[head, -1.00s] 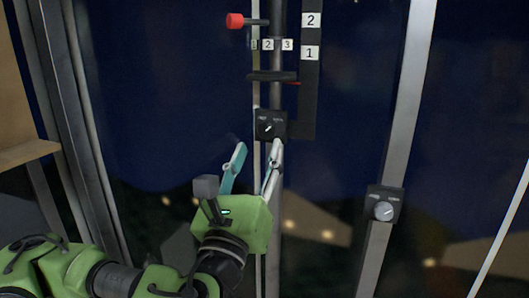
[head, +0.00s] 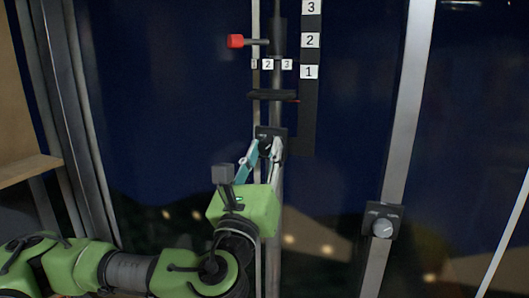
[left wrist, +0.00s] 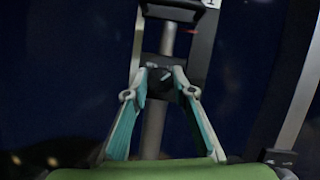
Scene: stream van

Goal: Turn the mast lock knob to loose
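A small dark knob panel (head: 279,131) is fixed on the vertical mast (head: 275,200) in the head view. Its knob (left wrist: 163,84) shows in the left wrist view between my fingertips, with a pale pointer mark set at a slant. My left gripper (head: 265,147) is in front of this panel, with one finger on each side of the knob. The fingers look apart, with a gap to the knob; contact is not clear. In the head view the fingers partly hide the knob and its label. My right gripper is not in view.
A second knob panel (head: 382,222) with a grey knob is on the slanted post at right. Above the mast panel are a black crosspiece (head: 272,95), a red-tipped handle (head: 236,41) and a numbered strip (head: 309,110). A wooden shelf (head: 30,168) is at left.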

